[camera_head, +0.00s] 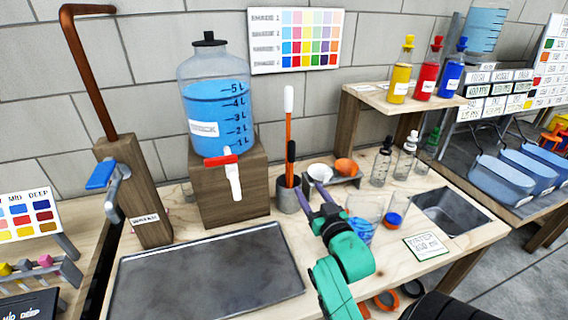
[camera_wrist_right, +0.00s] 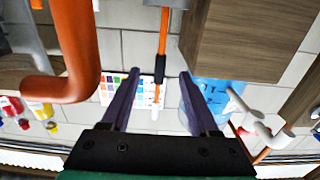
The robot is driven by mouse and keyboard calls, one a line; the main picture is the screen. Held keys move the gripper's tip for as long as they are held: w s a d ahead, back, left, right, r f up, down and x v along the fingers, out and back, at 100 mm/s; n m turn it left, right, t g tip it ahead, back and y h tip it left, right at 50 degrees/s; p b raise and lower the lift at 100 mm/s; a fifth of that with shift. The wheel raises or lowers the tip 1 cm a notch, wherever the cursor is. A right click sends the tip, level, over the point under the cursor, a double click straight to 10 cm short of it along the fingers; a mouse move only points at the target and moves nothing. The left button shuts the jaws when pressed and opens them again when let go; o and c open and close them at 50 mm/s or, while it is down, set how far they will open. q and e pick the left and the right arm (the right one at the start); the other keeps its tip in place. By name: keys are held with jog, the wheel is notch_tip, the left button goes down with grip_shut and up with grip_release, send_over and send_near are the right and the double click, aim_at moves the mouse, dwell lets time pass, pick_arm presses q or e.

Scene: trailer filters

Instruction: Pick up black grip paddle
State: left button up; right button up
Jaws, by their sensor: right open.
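The paddle (camera_head: 290,140) has a white tip, an orange shaft and a black grip (camera_head: 291,151). It stands upright in a grey cup (camera_head: 291,196) beside the wooden block. My right gripper (camera_head: 317,196) has two purple fingers and is open, just right of the cup. In the right wrist view, which looks upside down, the paddle's orange shaft (camera_wrist_right: 163,40) and black grip line up in the gap between the open fingertips (camera_wrist_right: 160,74). I see no contact with the fingers. My left gripper is not in view.
A tank of blue liquid (camera_head: 214,105) with a red-handled tap stands left of the paddle. A holder with white and orange bowls (camera_head: 346,167) is close on the right. Clear beakers (camera_head: 364,212) stand near my right gripper. A dark tray (camera_head: 210,275) lies in front.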

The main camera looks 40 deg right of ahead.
jog(key=p, duration=0.2)
send_near(292, 164)
jog(key=w+r, duration=0.1)
jog(key=w, duration=0.1)
jog(key=x, duration=0.2)
jog(key=p+x, duration=0.1)
jog(key=x, duration=0.4)
jog(key=shift+d+f+p, duration=0.25)
jog(key=shift+d+p, duration=0.1)
jog(key=shift+w+d+f, duration=0.15)
jog(key=shift+w+f, duration=0.1)
jog(key=shift+w, duration=0.25)
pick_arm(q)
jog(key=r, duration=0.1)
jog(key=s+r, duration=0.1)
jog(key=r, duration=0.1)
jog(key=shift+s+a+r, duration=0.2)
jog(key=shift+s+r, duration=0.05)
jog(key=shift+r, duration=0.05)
pick_arm(e)
grip_shut()
